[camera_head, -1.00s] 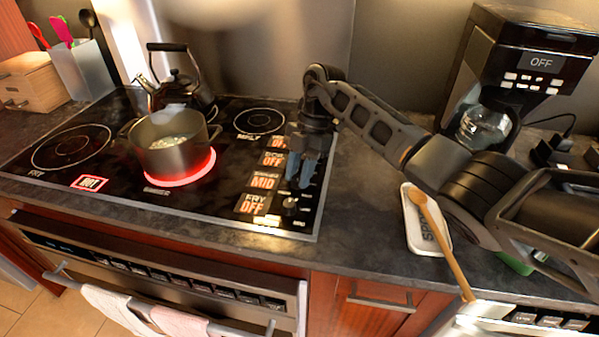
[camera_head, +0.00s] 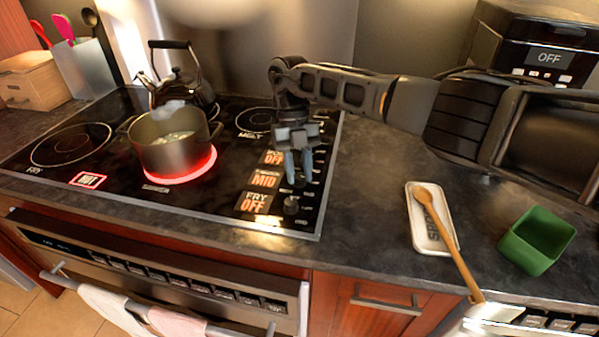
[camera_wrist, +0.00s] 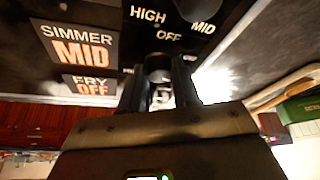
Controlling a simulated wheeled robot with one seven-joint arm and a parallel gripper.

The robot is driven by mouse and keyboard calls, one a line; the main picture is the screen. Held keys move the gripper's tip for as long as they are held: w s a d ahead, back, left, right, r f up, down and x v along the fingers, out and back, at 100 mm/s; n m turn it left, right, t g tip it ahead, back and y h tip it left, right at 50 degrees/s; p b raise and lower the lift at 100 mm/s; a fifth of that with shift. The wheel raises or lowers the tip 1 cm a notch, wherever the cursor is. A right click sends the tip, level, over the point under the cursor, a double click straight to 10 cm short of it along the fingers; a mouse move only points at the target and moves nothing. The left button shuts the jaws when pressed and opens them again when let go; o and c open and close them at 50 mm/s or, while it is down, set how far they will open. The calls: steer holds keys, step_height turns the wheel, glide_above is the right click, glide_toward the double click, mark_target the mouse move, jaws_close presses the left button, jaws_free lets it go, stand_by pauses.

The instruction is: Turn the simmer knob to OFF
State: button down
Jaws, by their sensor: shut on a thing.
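My gripper (camera_head: 297,166) points down at the right side of the black cooktop (camera_head: 97,198), over the column of knobs. In the wrist view its two fingers (camera_wrist: 160,97) are shut around a dark round knob (camera_wrist: 158,64), beside the SIMMER label (camera_wrist: 80,45), which reads MID. In the head view the simmer label (camera_head: 264,180) also reads MID, and the fingers hide most of the knob. The fry knob (camera_head: 291,205) is in front of it, beside a label reading FRY OFF (camera_head: 254,203).
A steaming pot (camera_head: 175,148) stands on a glowing red burner, with a kettle (camera_head: 181,85) behind it. A spoon on a white rest (camera_head: 418,225) and a green container (camera_head: 538,240) are on the counter to the right. Bare counter lies between cooktop and spoon rest.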

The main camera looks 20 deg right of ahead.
steer(key=n+h+b, duration=0.1)
steer(key=n+h, duration=0.1)
steer(key=n, duration=0.3)
steer(key=shift+a+n, duration=0.1)
steer(key=shift+n, duration=0.2)
steer(key=n+h, duration=0.1)
steer(key=n, duration=0.1)
steer(key=n+t+h, duration=0.1)
steer(key=n, duration=0.2)
steer(key=shift+s+a+r+n, duration=0.1)
steer(key=shift+n, duration=0.2)
steer(key=n+t, duration=0.1)
steer(key=n, duration=0.1)
steer(key=n+t+h, duration=0.1)
steer(key=n, duration=0.2)
steer(key=shift+s, duration=0.15)
steer(key=n+t, duration=0.1)
steer(key=n, duration=0.1)
steer(key=n+t, duration=0.1)
steer(key=n, duration=0.2)
steer(key=shift+s+a, duration=0.1)
steer(key=shift+n+b, duration=0.3)
steer(key=c, duration=0.8)
jaws_free()
